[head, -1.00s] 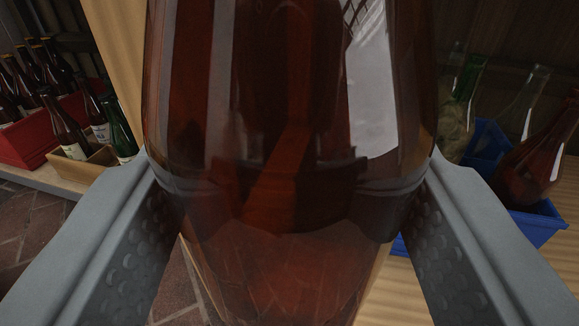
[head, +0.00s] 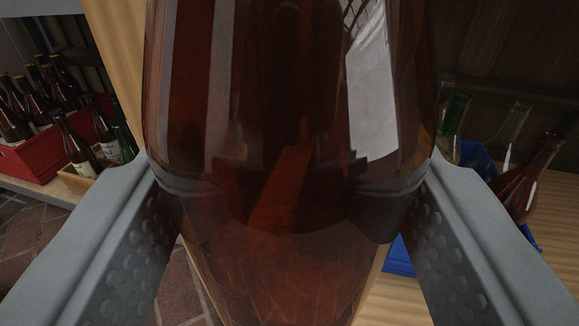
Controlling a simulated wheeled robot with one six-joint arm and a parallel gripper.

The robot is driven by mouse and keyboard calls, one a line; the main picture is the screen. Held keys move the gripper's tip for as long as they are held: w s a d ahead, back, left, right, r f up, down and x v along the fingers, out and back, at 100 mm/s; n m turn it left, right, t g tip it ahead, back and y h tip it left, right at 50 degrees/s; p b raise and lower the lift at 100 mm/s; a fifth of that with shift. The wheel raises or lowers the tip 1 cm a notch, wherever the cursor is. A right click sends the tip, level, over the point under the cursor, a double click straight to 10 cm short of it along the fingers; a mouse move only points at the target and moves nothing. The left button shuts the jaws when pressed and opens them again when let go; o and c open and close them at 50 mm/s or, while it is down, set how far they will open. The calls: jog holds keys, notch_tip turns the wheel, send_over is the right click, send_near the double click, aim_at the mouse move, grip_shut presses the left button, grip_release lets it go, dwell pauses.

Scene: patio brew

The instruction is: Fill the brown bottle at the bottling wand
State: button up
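The brown bottle (head: 285,190) fills the middle of the head view, very close to the camera. It is see-through brown glass, and its top is cut off by the upper edge of the picture. My gripper (head: 290,215) is shut on it, with one grey finger against each side. The bottle looks upright between the fingers. Wood shows through and around its lower part. I cannot see the bottling wand; it is outside the view or hidden behind the bottle.
At left, a red crate (head: 38,158) and a tan box (head: 75,183) hold dark bottles on a shelf. At right, a blue crate (head: 398,258) holds clear, green and brown bottles on a wooden surface. A brick floor (head: 35,235) lies below left.

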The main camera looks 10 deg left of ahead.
notch_tip(320, 180, up, 10)
dwell(1.5)
jog(key=shift+r, duration=0.65)
dwell(5.4)
